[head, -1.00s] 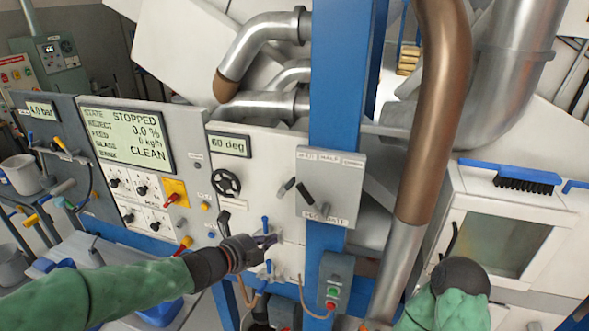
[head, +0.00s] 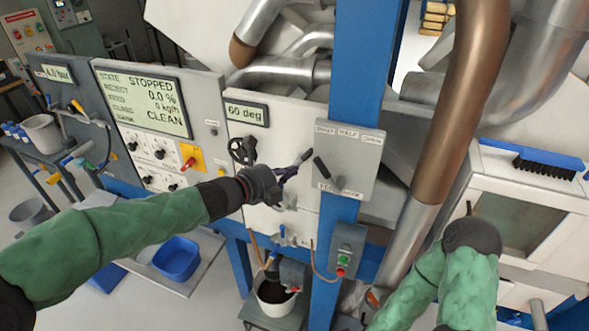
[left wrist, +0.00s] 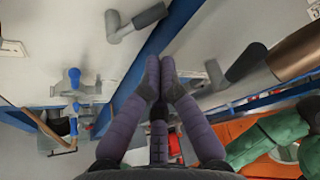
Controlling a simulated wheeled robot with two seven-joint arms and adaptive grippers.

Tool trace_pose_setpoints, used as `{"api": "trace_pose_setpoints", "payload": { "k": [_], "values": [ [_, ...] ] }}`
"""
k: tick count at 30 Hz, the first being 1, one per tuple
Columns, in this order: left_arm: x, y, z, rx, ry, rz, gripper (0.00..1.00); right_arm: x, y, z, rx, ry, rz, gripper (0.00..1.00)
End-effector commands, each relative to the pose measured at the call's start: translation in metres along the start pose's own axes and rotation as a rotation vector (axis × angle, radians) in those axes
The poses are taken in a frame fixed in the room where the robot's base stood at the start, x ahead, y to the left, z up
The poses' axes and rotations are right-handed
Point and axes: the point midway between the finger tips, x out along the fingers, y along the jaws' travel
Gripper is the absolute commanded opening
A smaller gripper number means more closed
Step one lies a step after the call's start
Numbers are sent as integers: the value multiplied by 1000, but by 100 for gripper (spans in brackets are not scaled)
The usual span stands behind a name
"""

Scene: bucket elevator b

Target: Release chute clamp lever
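My left gripper (head: 290,172) is in front of the white panel, just left of the gate plate. In the left wrist view its purple fingers (left wrist: 160,62) meet at the tips with nothing visible between them. A grey-handled lever (head: 304,157) is close to the fingertips in the head view; I cannot tell whether they touch. A blue-tipped lever (left wrist: 74,78) shows left of the fingers in the left wrist view. Lower on the panel is a blue-handled fitting (head: 282,232). I cannot tell which is the chute clamp lever. My right gripper is hidden behind its wrist.
The gate plate (head: 348,160) with a black lever (head: 322,168) is on a blue post (head: 358,75). A black handwheel (head: 243,150) is left of it. A green and red button box (head: 346,250) and a bucket (head: 275,294) are below. A brown pipe (head: 452,110) stands at the right.

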Motion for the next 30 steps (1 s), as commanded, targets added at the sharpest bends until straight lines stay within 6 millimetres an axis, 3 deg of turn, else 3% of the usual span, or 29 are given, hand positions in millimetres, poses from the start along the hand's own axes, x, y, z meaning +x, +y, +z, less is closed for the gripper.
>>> {"api": "trace_pose_setpoints", "payload": {
  "k": [9, 15, 30],
  "values": [
    [55, 0, -1, -2, 3, 1, 0, -1, 0, 0, 0, 0, 0, 73],
    [77, 0, 0, -2, 1, 1, 0, -3, -1, 0, 0, 0, 0, 73],
    [84, 0, -1, -2, 0, 0, 0, -3, -1, 0, 0, 0, 0, 73]
  ]
}}
